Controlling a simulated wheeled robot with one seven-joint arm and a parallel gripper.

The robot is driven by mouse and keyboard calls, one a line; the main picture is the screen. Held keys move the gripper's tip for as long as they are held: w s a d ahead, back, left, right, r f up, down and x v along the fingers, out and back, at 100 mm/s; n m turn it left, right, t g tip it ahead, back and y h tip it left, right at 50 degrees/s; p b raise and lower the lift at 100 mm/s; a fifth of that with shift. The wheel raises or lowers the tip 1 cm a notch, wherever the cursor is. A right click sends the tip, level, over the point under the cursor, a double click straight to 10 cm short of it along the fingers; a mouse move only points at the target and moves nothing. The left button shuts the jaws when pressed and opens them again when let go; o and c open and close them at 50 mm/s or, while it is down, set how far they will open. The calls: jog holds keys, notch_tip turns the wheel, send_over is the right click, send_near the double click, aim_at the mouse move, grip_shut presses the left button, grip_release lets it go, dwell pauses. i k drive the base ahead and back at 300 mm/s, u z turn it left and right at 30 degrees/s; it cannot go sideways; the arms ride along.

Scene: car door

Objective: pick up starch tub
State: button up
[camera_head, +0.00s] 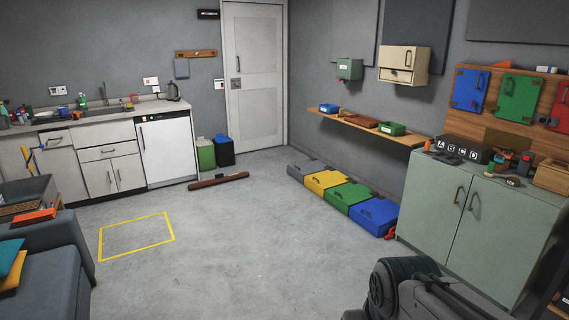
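I cannot pick out a starch tub for certain in the head view. Several small bottles and containers (80,101) stand on the kitchen counter at the far left, too small to identify. More small items (507,160) stand on the green cabinet at the right, also too small to name surely. Part of my arm shows at the bottom right, in front of the green cabinet. My gripper's fingers are not in view.
A counter (60,121) with a sink runs along the left back wall. A grey sofa (52,265) stands at left, the green cabinet (470,213) at right. Coloured floor boxes (345,197) line the right wall below a wooden shelf (372,128). The middle floor is clear.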

aim_at(329, 109)
jog(key=u, duration=0.45)
jog(key=i, duration=3.2)
jog(key=z, duration=0.7)
jog(key=i, duration=1.75)
jog(key=z, duration=0.65)
jog(key=i, duration=0.25)
jog(key=z, duration=0.15)
